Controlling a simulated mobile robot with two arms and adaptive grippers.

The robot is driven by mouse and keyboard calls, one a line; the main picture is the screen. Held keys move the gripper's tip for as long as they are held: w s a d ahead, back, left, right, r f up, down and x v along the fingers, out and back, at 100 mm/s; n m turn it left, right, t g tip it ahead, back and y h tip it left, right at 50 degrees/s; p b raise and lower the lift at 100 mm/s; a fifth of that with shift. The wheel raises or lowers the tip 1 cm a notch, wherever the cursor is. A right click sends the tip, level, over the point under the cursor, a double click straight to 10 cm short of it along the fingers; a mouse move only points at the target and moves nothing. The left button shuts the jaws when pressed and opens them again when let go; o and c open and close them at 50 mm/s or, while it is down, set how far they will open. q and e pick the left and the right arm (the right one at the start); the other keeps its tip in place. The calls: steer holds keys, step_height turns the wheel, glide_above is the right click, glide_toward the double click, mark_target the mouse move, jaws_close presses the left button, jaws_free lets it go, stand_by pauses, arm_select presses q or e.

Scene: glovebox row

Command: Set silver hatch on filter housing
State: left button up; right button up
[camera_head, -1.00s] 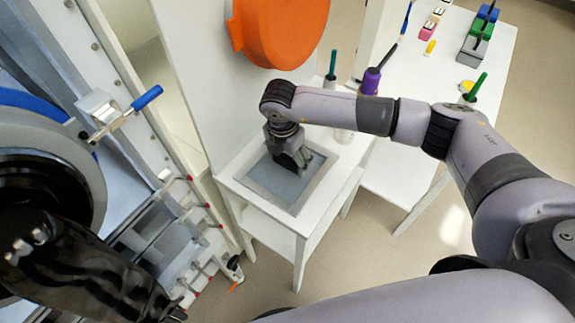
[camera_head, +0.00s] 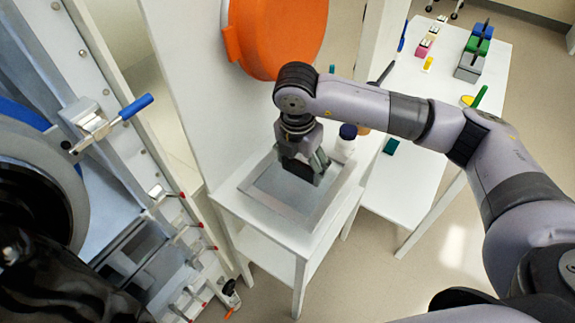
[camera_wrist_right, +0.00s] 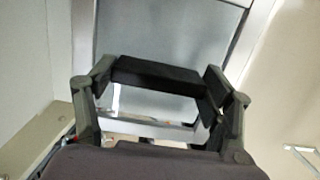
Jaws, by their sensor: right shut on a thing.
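The silver hatch (camera_head: 267,188) is a flat grey rectangular plate with a paler border, over the top of a small white stand (camera_head: 228,208). I cannot tell if it rests on the stand or is slightly raised. My right gripper (camera_head: 303,172) points down at its middle and is shut on a dark bar-shaped handle (camera_wrist_right: 158,75). In the right wrist view the plate (camera_wrist_right: 165,35) lies beyond this bar. At the left, a grey framed opening (camera_head: 165,262) with clamp rods may be the filter housing; I cannot tell for sure. My left gripper is not in view.
A blue-handled latch (camera_head: 135,107) juts from the left panel. An orange round cover (camera_head: 275,35) hangs above the stand. A dark-capped bottle (camera_head: 346,143) stands close behind my right gripper. The white table (camera_head: 455,95) at the right holds small coloured items.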

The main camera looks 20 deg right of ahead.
steer(key=s+d+b, duration=0.4)
steer(key=s+d, duration=0.6)
steer(key=s, duration=0.2)
steer(key=shift+s, duration=0.3)
